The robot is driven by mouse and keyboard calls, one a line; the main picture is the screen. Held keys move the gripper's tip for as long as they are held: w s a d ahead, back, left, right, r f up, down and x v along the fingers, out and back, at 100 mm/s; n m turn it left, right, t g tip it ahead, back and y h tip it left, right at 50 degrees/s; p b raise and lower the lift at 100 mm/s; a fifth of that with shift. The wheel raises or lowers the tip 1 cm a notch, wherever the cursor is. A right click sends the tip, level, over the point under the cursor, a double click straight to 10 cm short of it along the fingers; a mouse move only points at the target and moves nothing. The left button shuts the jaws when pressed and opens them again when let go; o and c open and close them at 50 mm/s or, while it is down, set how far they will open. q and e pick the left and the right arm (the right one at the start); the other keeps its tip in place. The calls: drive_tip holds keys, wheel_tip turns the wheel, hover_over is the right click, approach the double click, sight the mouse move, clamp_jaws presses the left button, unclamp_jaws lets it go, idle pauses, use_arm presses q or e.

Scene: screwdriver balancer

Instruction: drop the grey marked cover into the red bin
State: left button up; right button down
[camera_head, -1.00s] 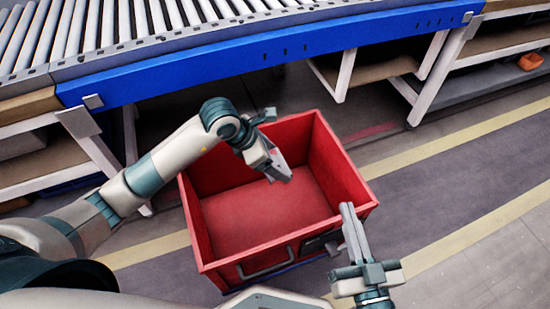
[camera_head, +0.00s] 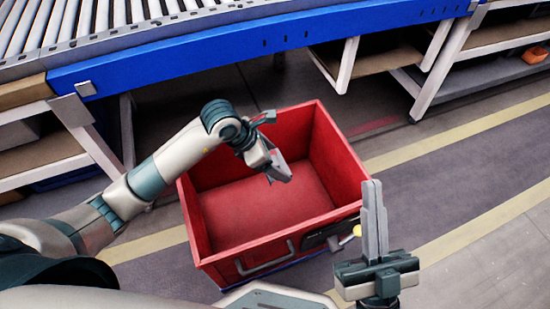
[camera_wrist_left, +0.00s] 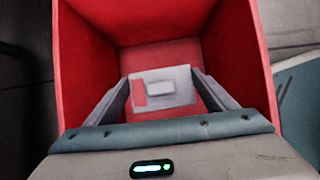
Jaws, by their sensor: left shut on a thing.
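The grey marked cover (camera_head: 277,168) is a small flat piece. In the left wrist view the cover (camera_wrist_left: 172,77) is light grey with a red patch on its left and a pale raised rectangle in its middle. My left gripper (camera_head: 281,175) is shut on it, with one finger at each side. It holds the cover over the open red bin (camera_head: 340,160), whose walls surround it in the left wrist view (camera_wrist_left: 85,70). My right gripper (camera_head: 373,187) is at the bin's near right corner, fingers together and pointing up, with nothing seen between them.
A roller conveyor with a blue side rail (camera_head: 250,47) runs across the back. Shelves (camera_head: 375,62) stand under and beside it. The floor right of the bin is clear, with yellow stripes (camera_head: 460,135).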

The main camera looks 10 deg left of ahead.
use_arm(q)
drive_tip(key=shift+f, duration=0.35)
use_arm(e)
drive_tip(key=shift+d+r+t, duration=0.35)
drive_tip(key=shift+r+t, duration=0.15)
drive_tip(key=shift+r, duration=0.1)
use_arm(q)
drive_tip(key=o, duration=1.1)
drive_tip(key=shift+r, duration=0.1)
drive_tip(key=shift+s+a+r, duration=0.15)
drive_tip(key=shift+a+r, duration=0.1)
drive_tip(key=shift+r, duration=0.2)
drive_tip(key=p+v, duration=0.1)
drive_tip(key=v, duration=0.4)
drive_tip(key=shift+a+r, duration=0.1)
drive_tip(key=shift+r, duration=0.15)
drive_tip(key=shift+p+v, duration=1)
drive_tip(key=shift+v, duration=4.35)
use_arm(e)
wheel_tip(320, 180, down, 9)
drive_tip(key=w+a+g+h, duration=0.1)
drive_tip(key=w+a+g, duration=0.1)
drive_tip(key=g, duration=0.4)
drive_tip(key=shift+w, duration=0.4)
